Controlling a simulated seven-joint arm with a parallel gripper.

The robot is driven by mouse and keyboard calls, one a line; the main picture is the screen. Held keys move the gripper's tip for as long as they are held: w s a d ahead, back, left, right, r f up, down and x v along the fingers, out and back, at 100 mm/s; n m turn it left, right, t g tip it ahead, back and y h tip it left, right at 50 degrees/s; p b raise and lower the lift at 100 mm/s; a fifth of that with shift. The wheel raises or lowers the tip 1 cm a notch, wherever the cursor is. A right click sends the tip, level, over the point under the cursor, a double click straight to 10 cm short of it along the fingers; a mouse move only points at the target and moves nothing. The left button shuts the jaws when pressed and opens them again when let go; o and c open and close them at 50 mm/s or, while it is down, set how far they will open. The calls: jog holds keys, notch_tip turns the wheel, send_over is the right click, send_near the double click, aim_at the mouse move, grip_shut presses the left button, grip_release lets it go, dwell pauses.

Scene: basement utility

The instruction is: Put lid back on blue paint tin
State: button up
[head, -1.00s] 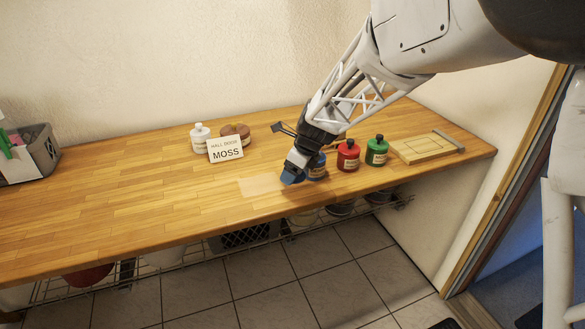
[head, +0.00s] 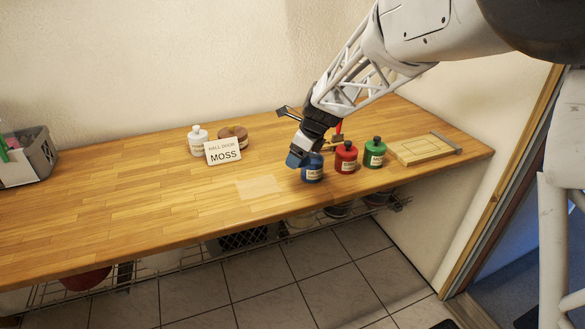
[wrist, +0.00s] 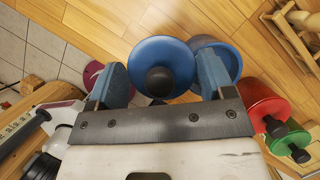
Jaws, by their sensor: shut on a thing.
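My gripper (head: 297,158) is shut on a blue lid (wrist: 165,62) with a black knob. In the wrist view the lid sits between the two blue fingers, its knob toward the camera. The blue paint tin (head: 312,170) stands upright on the wooden worktop, just right of and below my gripper. In the wrist view the open rim of the blue tin (wrist: 232,58) shows behind the right finger, offset right of the lid. The lid appears above the worktop, apart from the tin. The finger hides part of the tin's opening.
Lidded red (head: 346,158) and green (head: 375,154) tins stand close to the right. Beyond them lies a wooden board (head: 425,149). A MOSS sign (head: 223,151), white bottle (head: 197,140) and brown object (head: 234,136) stand left. The worktop (head: 130,195) is clear at front left.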

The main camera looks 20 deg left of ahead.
jog(key=w+d+r, duration=0.2)
jog(key=w+r, duration=0.3)
jog(key=w, duration=0.1)
jog(key=shift+r+m, duration=0.15)
jog(key=shift+m, duration=0.15)
jog(key=shift+d+f, duration=0.1)
jog(key=shift+f, duration=0.15)
jog(key=shift+f, duration=2.9)
jog(key=shift+f, duration=0.25)
dwell(0.5)
jog(key=o, duration=0.9)
jog(key=shift+r, duration=0.25)
